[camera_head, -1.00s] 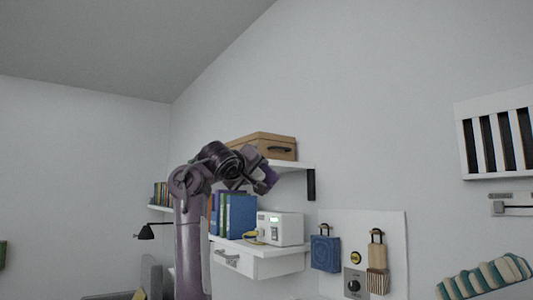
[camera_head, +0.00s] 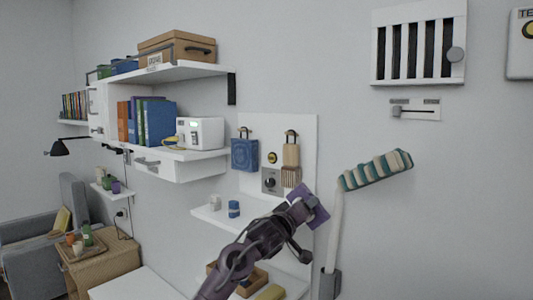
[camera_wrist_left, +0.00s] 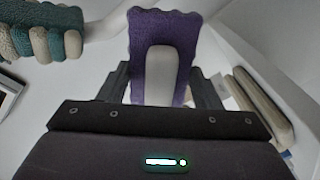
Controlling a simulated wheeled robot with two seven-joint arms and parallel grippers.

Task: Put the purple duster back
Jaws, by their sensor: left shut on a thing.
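The purple duster (camera_wrist_left: 165,28) has a scalloped purple head and a pale handle. In the left wrist view it is between the two fingers of my left gripper (camera_wrist_left: 160,85), which is shut on it. In the head view my left gripper (camera_head: 303,207) is in front of the wall shelves, with the purple duster head (camera_head: 318,203) showing at its tip. The gripper hides most of the handle there. My right gripper is not in view.
A teal-and-cream striped duster (camera_head: 376,170) leans on a pale pole in a grey holder (camera_head: 330,284), right of my gripper. A low shelf (camera_head: 205,213) with small jars and a pegboard (camera_head: 300,128) are close behind.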

